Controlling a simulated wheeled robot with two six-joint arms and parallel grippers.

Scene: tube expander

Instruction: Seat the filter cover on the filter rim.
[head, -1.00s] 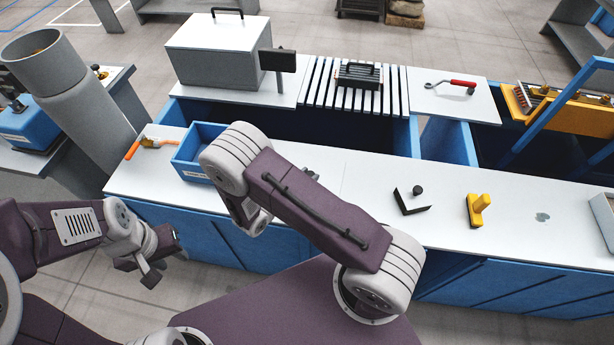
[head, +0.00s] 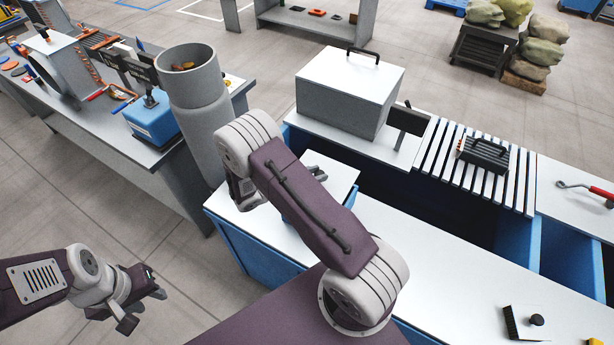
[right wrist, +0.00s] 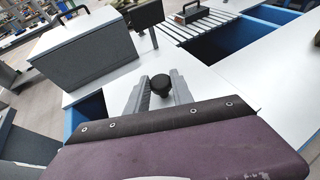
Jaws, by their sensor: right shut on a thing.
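A flat white plate, seemingly the filter cover (head: 342,180), is held by my right gripper (head: 318,172) over the near-left counter. In the right wrist view, the two grey fingers of my right gripper (right wrist: 161,92) are shut on either side of a black knob (right wrist: 160,84), with the white plate (right wrist: 205,85) below. My arm hides part of the plate in the head view. I cannot pick out the filter rim with certainty. My left gripper (head: 140,305) is empty over the floor at the left, fingers apart.
A blue tray (head: 298,214) shows partly under the plate. A wide grey open-topped cylinder (head: 190,90) stands at the left of the counter. A grey box (head: 345,95), a dark upright panel (head: 406,120) and a slatted rack (head: 440,155) stand behind. The counter's middle (head: 430,240) is clear.

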